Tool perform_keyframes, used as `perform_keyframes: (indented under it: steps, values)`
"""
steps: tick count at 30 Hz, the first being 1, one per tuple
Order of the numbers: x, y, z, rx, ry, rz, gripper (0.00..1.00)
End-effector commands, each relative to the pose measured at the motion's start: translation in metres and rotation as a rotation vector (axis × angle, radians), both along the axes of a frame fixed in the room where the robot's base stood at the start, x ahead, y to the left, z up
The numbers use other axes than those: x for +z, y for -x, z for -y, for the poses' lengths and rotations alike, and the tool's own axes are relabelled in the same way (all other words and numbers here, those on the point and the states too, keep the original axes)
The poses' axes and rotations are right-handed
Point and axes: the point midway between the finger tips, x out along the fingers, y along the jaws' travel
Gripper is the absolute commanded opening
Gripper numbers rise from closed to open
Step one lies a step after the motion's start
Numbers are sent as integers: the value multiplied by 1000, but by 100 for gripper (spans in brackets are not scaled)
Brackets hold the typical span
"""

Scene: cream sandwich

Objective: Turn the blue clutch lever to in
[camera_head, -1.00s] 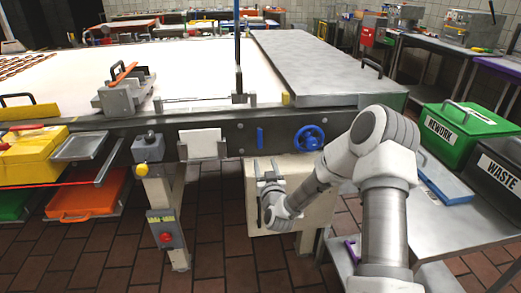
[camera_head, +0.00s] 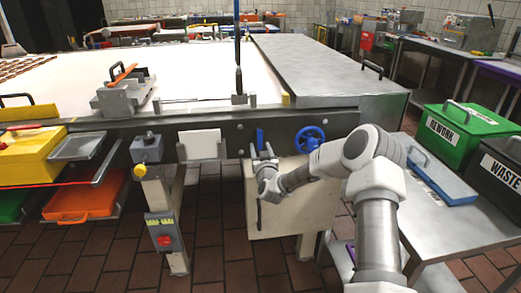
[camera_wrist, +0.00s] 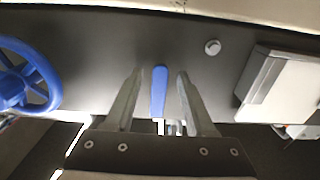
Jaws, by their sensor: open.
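The blue clutch lever (camera_head: 260,137) is a short upright bar on the machine's dark side rail, left of the blue handwheel. In the wrist view the lever (camera_wrist: 159,92) stands between the two fingers, with a visible gap on each side. My gripper (camera_head: 264,151) is open and sits at the lever, just below it in the head view. In the wrist view its fingertips (camera_wrist: 160,74) point along the lever's sides and hold nothing. The lever's lower end is partly hidden behind the gripper. I cannot read any in or out marking.
The blue handwheel (camera_head: 309,139) is close on the right of the lever. A white plate (camera_head: 203,145) is on the rail to the left. A cream box (camera_head: 290,210) lies below the rail, behind my arm. A steel side table (camera_head: 455,215) with bins is at right.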

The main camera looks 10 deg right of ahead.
Motion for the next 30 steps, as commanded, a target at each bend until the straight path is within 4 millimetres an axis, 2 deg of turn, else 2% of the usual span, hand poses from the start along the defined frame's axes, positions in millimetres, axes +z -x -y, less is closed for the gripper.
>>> perform_keyframes:
  steps: [2,9,12,30]
  values:
    - [0,0,0,0,0,0,55]
    - [0,0,0,0,0,0,14]
    - [0,0,0,0,0,0,0]
    - [0,1,0,0,0,0,0]
